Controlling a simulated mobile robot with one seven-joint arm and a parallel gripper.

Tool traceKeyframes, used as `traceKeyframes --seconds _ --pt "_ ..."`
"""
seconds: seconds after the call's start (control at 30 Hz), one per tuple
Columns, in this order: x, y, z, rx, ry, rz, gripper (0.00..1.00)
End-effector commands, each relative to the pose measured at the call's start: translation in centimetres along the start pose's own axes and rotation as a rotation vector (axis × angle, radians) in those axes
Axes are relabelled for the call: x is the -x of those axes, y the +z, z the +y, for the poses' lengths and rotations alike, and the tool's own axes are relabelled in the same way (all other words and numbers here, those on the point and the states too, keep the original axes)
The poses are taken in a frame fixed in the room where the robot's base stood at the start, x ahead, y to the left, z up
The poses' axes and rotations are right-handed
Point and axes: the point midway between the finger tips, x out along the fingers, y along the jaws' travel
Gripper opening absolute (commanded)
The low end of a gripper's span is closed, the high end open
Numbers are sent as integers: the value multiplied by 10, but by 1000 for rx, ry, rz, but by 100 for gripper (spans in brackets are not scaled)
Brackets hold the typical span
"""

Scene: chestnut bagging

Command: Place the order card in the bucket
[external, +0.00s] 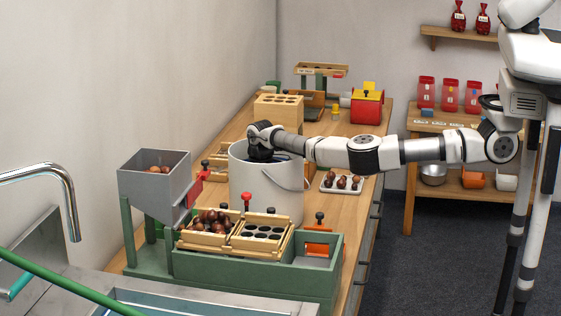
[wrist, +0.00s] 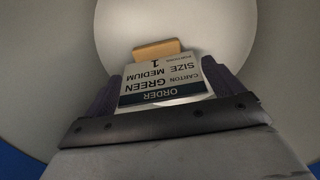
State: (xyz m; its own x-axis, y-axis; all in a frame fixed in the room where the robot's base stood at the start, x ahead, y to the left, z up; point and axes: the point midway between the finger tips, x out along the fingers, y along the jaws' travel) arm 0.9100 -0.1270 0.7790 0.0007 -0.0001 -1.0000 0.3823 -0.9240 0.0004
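The grey-white bucket (external: 266,190) stands on the wooden workbench, with its wire handle hanging on the right side. My gripper (external: 262,153) points down into the bucket's mouth, and its fingertips are hidden by the bucket wall in the external view. In the wrist view the order card (wrist: 162,75) lies between my two dark, widely spaced fingers, with its print upside down. A tan block shows at the card's far edge, and the pale bucket floor (wrist: 190,25) is behind. I cannot tell whether the fingers press on the card's sides or stand just clear of it.
A green stand (external: 255,277) with a grey hopper (external: 157,181) and wooden trays is in front of the bucket. A wooden block with holes (external: 278,110) stands behind it. A white tray of chestnuts (external: 348,183) lies to the right. The bucket wall surrounds my gripper.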

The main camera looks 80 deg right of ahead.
Motion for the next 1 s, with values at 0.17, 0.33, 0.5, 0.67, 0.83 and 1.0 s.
traceKeyframes --seconds 0.17,0.33,0.5,0.67,0.83,1.0 --pt "0 0 0 0 0 0 100" --pt "5 0 0 0 0 0 100" --pt "27 -1 0 0 2 4 100" --pt "62 -1 1 0 2 5 100" --pt "96 -1 0 0 1 3 100" --pt "117 -1 0 1 0 1 100"
